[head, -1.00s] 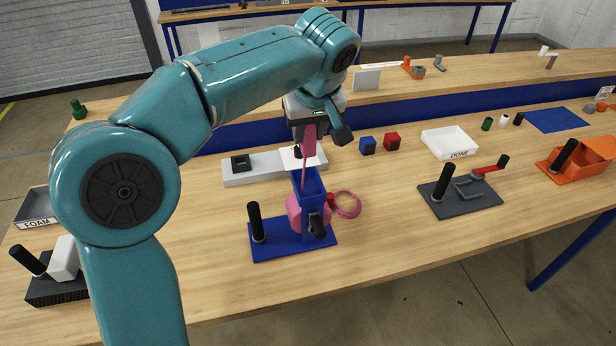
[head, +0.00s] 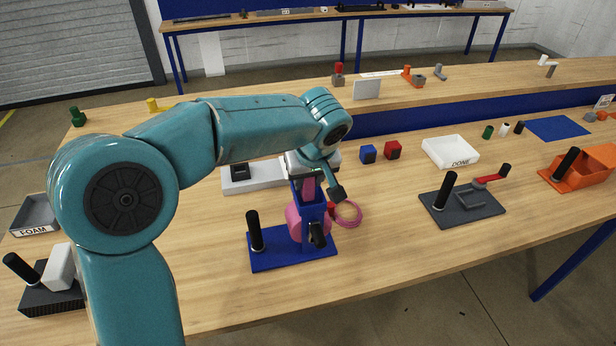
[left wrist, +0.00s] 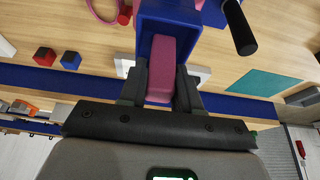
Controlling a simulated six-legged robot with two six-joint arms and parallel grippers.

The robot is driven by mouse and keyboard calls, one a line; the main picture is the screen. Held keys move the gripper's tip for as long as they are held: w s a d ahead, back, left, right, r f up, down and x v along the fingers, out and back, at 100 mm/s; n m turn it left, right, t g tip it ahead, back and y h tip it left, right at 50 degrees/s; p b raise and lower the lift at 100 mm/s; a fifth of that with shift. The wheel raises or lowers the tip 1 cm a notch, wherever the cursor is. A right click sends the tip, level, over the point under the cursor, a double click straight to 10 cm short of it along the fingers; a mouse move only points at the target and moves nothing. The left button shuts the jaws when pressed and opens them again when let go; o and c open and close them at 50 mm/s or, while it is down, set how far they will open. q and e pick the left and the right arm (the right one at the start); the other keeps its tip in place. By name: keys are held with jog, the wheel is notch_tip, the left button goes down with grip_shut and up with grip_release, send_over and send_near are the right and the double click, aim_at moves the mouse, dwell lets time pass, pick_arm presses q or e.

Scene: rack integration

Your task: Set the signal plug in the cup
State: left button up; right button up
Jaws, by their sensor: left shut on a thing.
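The pink block that I take for the signal plug (left wrist: 162,68) is between the fingers of my left gripper (left wrist: 160,88). In the head view it shows as a small pink patch (head: 308,188) below the wrist. My left gripper (head: 308,186) is shut on it and points down at the open top of the blue upright cup (left wrist: 178,14). The plug's far end appears within the cup's mouth; how deep it sits is hidden. The cup stands on a blue base (head: 290,262), with a pink round part (head: 296,222) beside it. My right gripper is not in view.
A black post (head: 254,230) rises from the blue base. A pink cable coil (head: 347,214) lies right of the cup.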

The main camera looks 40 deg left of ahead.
pick_arm(q)
jog(key=o, duration=1)
jog(key=shift+o, duration=0.2)
jog(key=shift+r+p, duration=0.3)
jog(key=shift+r, duration=0.1)
jog(key=v, duration=1.1)
jog(key=shift+r, duration=0.25)
jog(key=shift+s, duration=0.15)
